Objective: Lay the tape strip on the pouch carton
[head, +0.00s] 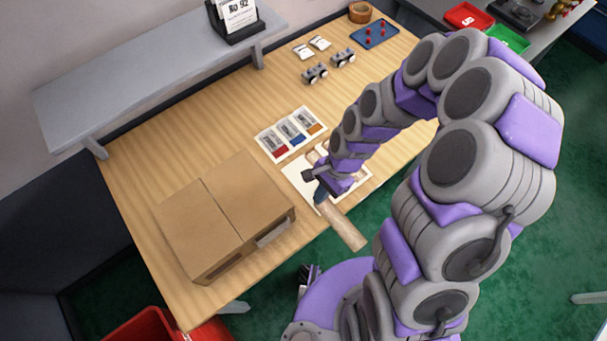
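The pouch carton (205,225) is a brown cardboard box on the left part of the wooden table, near its front edge. Its top flaps are closed, with a seam across the top and a pale patch on its right side. The tape strip (346,229) is a flat tan strip. It slants from my gripper's fingertips out past the table's front edge, to the right of the carton. My gripper (319,194) points down over a white sheet and appears shut on the strip's upper end. My arm and wrist partly hide the fingers.
The white sheet (297,177) lies under my gripper. A card with red, blue and orange samples (290,134) lies behind it. Small metal parts (328,67), a blue tray (374,34) and a grey shelf (160,70) are farther back. A red bin (150,328) stands below the table.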

